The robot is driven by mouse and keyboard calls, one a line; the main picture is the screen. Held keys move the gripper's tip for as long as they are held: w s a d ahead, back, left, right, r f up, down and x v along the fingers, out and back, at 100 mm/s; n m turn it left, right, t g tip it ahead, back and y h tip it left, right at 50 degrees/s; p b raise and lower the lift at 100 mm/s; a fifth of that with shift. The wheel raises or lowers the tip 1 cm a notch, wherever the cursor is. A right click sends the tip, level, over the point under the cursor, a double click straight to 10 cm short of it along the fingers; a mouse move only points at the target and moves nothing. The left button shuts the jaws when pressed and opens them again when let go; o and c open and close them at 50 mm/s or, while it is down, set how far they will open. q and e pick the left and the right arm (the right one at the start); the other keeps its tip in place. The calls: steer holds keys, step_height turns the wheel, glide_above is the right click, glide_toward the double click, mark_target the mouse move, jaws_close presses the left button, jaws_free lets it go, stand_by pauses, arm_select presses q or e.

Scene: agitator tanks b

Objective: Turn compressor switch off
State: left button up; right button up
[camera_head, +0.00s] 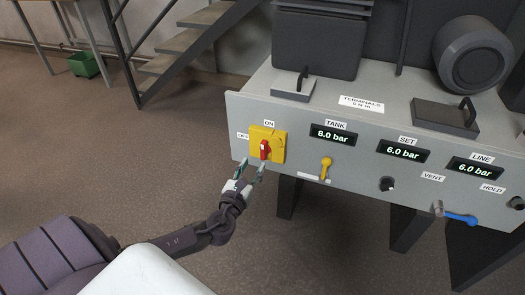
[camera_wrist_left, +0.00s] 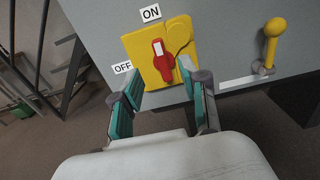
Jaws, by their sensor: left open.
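The compressor switch is a red rotary handle (camera_head: 264,150) on a yellow plate (camera_head: 279,143), on the front panel of the grey compressor console. An ON label (camera_head: 269,124) is above it and an OFF label (camera_head: 242,136) is to its left. The handle's white mark points up, towards ON. My left gripper (camera_head: 250,168) is open just below and in front of the handle. In the left wrist view the red handle (camera_wrist_left: 163,62) shows beyond and between the open fingers (camera_wrist_left: 160,98), with nothing held. My right gripper is not in view.
Displays read TANK 8.0 bar (camera_head: 333,134), SET 6.0 and LINE 6.0 bar. Stairs (camera_head: 185,45) and a green bin (camera_head: 83,64) stand behind left. The floor at left is clear.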

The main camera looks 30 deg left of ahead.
mark_target(262, 149)
arm_select(q)
steer(key=x, duration=0.8)
steer(key=shift+w+b, duration=0.35)
steer(key=shift+b, duration=0.05)
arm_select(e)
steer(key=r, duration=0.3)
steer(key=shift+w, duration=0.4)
arm_select(q)
steer(key=shift+a, duration=0.1)
jaws_close()
